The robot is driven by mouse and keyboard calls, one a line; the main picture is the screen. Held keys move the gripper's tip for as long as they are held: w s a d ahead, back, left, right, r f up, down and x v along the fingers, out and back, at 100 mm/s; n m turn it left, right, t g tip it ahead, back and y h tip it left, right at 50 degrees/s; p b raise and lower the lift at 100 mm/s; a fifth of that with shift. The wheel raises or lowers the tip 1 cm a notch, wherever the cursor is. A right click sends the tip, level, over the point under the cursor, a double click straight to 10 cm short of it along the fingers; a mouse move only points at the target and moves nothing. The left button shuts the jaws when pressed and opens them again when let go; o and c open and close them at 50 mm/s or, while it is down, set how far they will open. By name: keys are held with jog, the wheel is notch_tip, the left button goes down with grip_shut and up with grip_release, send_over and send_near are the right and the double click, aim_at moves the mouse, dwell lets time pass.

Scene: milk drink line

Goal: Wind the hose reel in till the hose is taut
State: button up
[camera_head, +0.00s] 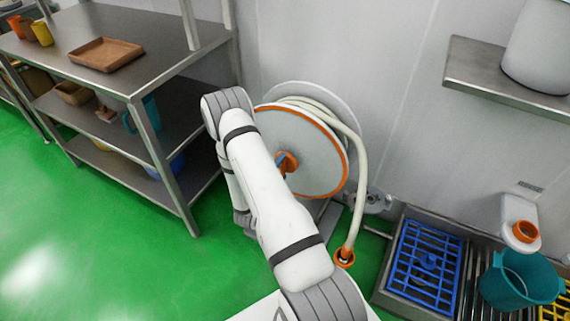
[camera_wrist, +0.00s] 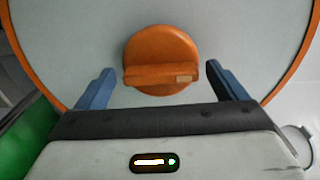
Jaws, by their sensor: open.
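The hose reel (camera_head: 318,160) stands against the wall, a pale grey disc with an orange rim. A cream hose (camera_head: 361,170) comes over its right side and hangs down to an orange end (camera_head: 345,257) near the floor. In the wrist view the reel's face (camera_wrist: 90,40) fills the picture, with a round orange hub (camera_wrist: 160,45) that has a raised bar across it. My gripper (camera_wrist: 159,80) is open, its two blue fingers on either side of the hub's bar, with gaps at both sides. In the head view my arm hides the reel's left part and most of the gripper.
A steel shelf rack (camera_head: 150,80) with a brown tray (camera_head: 105,55) stands at the left. At the right are a floor drain with a blue grate (camera_head: 427,262), a teal bucket (camera_head: 520,284) and a wall shelf (camera_head: 490,78). Green floor (camera_head: 90,230) is clear at the lower left.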

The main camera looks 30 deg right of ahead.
jog(key=v, duration=0.4)
jog(key=shift+s, duration=0.1)
dwell(0.4)
